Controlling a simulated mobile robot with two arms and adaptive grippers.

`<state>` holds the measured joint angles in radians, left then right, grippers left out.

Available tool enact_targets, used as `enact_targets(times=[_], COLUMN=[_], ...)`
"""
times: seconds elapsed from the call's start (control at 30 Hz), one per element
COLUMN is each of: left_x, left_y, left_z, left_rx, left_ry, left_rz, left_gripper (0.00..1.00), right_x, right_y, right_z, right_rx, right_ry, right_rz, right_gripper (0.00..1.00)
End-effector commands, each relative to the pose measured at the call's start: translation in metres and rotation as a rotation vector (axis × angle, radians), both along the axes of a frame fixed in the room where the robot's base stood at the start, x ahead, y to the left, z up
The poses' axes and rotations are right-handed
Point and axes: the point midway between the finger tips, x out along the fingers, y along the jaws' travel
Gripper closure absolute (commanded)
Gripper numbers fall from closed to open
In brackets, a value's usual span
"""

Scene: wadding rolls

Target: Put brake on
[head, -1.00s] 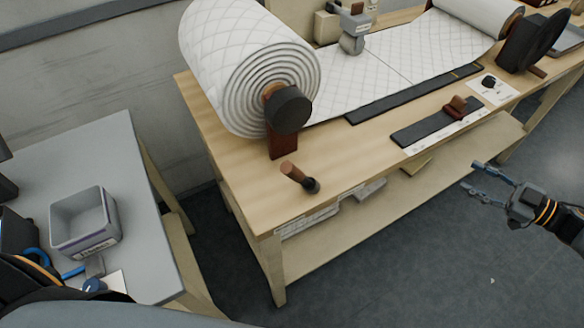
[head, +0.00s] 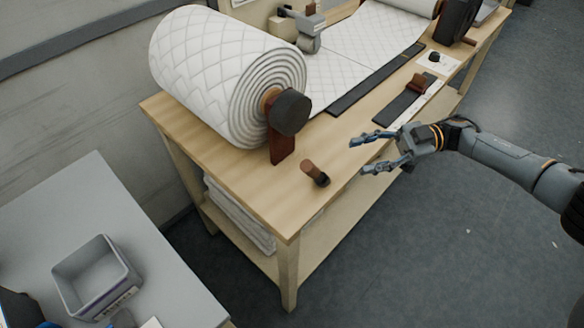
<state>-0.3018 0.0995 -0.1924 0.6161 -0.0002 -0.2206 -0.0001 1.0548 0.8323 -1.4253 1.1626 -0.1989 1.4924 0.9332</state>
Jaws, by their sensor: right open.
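A short lever with a brown wooden handle and a black base (head: 315,172) stands tilted at the near end of the wooden table (head: 232,185). It appears to be the brake. A large roll of white quilted wadding (head: 215,75) lies behind it, with a black round knob (head: 289,112) on a brown wooden bracket (head: 283,148) at its end. My right gripper (head: 358,156) is open and empty. Its fingers point left toward the lever, a short gap to the right of it, over the table's front edge.
A dark strip with a brown block (head: 417,84) lies on the table, behind and above my right gripper. A grey side table (head: 50,222) with an open grey bin (head: 97,278) stands at lower left. The floor in front is clear.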

Motion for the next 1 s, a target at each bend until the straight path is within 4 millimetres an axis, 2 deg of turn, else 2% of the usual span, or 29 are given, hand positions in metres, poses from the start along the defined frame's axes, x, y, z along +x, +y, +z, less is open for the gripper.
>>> enact_targets(times=[0.1, 0.27, 0.4, 0.6, 0.8, 1.0], left_x=[0.001, 0.003, 0.004, 0.005, 0.004, 0.003], left_y=[-0.017, -0.031, -0.029, -0.016, -0.013, -0.014], left_z=[0.009, 0.021, 0.03, 0.038, 0.041, 0.04], left_rx=[-0.021, -0.038, -0.035, -0.02, -0.017, -0.017], left_ry=[-0.002, -0.006, -0.009, -0.009, -0.008, -0.007], left_rz=[0.0, -0.004, -0.005, -0.003, -0.001, -0.001], left_gripper=[1.0, 1.0, 1.0, 1.0, 1.0, 1.0], right_x=[-0.006, -0.015, -0.023, -0.031, -0.034, -0.034], right_y=[0.019, 0.052, 0.081, 0.111, 0.124, 0.125], right_z=[0.003, 0.004, 0.004, 0.002, 0.0, -0.001], right_rx=[0.001, 0.002, 0.003, 0.001, 0.0, 0.0], right_ry=[0.002, 0.002, 0.002, 0.002, 0.001, 0.001], right_rz=[0.005, 0.005, 0.003, 0.001, -0.001, -0.002], right_gripper=[0.53, 0.53, 0.53, 0.53, 0.53, 0.53])
